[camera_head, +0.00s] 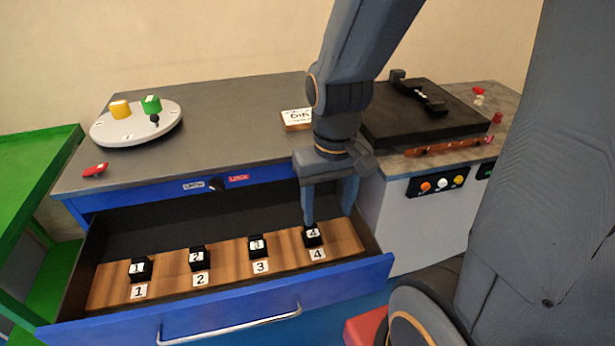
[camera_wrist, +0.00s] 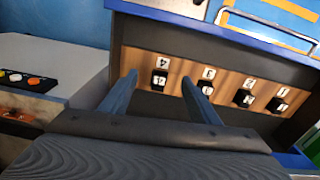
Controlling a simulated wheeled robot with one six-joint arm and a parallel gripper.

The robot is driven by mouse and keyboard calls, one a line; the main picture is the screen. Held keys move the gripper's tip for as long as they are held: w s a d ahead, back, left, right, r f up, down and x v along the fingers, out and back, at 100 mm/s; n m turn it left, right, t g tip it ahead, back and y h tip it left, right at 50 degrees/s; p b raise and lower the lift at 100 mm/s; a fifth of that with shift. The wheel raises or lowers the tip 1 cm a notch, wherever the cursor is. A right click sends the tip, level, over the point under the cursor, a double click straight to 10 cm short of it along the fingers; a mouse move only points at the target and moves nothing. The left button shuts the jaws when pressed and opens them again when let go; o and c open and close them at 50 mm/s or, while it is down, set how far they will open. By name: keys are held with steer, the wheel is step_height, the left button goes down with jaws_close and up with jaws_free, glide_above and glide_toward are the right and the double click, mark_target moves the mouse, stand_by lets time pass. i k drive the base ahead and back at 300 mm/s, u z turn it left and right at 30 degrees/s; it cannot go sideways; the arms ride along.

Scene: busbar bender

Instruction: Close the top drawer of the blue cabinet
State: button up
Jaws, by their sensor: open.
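The blue cabinet (camera_head: 150,192) has a grey top, and its top drawer (camera_head: 225,312) is pulled open toward me. The drawer has a blue front with a silver bar handle (camera_head: 230,326). Inside it a wooden board (camera_head: 180,282) holds black blocks numbered 1, 2, 3 and 4, each by its matching label. My gripper (camera_head: 328,215) is open and points down over the right end of the drawer, near block 4 (camera_head: 312,236). In the wrist view the two fingers (camera_wrist: 160,90) are spread, with block 4 (camera_wrist: 159,78) beyond them. I cannot tell whether a finger touches it.
A round white dial (camera_head: 135,128) with yellow and green pieces, a red piece (camera_head: 95,170) and a small sign (camera_head: 296,119) are on the cabinet top. A black machine (camera_head: 425,115) with buttons stands right. A green shelf (camera_head: 30,165) stands left.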

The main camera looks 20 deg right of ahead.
mark_target(100, 305)
steer(key=z, duration=0.1)
steer(key=k, duration=0.7)
steer(key=u, duration=0.95)
steer(key=i, duration=0.5)
